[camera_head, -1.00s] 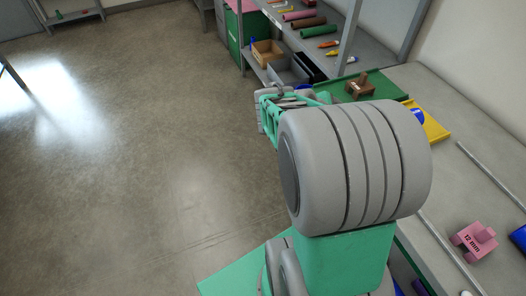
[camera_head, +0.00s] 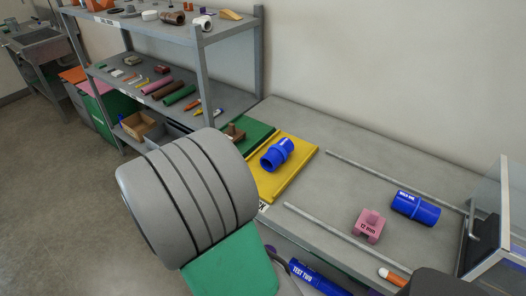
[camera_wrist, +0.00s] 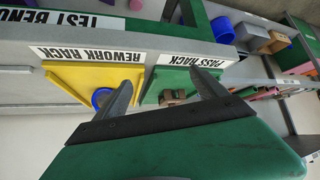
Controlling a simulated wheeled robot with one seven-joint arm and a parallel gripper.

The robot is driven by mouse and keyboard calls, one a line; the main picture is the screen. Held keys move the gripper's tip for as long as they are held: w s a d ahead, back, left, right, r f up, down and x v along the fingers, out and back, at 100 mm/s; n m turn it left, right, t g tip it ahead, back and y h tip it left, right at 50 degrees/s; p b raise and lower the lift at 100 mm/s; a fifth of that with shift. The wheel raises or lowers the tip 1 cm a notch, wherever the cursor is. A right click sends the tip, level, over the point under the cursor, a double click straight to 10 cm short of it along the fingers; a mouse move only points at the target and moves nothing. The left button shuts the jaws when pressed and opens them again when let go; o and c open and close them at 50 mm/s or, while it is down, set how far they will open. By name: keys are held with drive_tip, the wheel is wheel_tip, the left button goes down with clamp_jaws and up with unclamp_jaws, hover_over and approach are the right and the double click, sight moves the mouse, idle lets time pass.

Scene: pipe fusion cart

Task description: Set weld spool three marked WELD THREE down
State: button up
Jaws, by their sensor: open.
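A blue spool (camera_head: 277,154) with a raised middle collar lies on the yellow rework rack mat (camera_head: 296,181). No marking is readable on it, so I cannot tell whether it is WELD THREE. In the wrist view, part of a blue spool (camera_wrist: 99,98) shows on the yellow mat (camera_wrist: 74,79), partly behind the left finger. My gripper (camera_wrist: 164,90) is open, with nothing between its fingers, over the front of the rework and pass racks. In the head view my arm hides the gripper.
The green pass rack mat (camera_head: 258,135) holds a brown block (camera_head: 234,132). Another blue spool (camera_head: 415,208), seemingly marked WELD ONE, lies on the bench right of a pink 12 mm block (camera_head: 369,226). Rods run along the bench. A shelf unit (camera_head: 202,78) stands at the left.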

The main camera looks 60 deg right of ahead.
sight(278, 152)
drive_tip(key=s+d+m+g+h, duration=0.1)
drive_tip(key=s+d, duration=0.3)
drive_tip(key=d, duration=0.1)
drive_tip(key=s+d+r+m+g+h+p, duration=0.1)
drive_tip(key=s+d+m+h, duration=0.1)
drive_tip(key=s+d, duration=0.2)
drive_tip(key=s+d+r+m+g+h+p, duration=0.1)
drive_tip(key=s+d+m+g+h, duration=0.1)
drive_tip(key=s+d, duration=0.2)
drive_tip(key=shift+s+d, duration=0.25)
drive_tip(key=shift+d, duration=0.75)
drive_tip(key=p+x, duration=0.1)
drive_tip(key=x, duration=0.3)
drive_tip(key=f+p+x, duration=0.1)
drive_tip(key=x, duration=0.2)
drive_tip(key=shift+w+d+f, duration=0.1)
drive_tip(key=shift+w+f, duration=0.05)
drive_tip(key=shift+f, duration=0.15)
drive_tip(key=shift+r, duration=0.1)
drive_tip(key=c, duration=1.7)
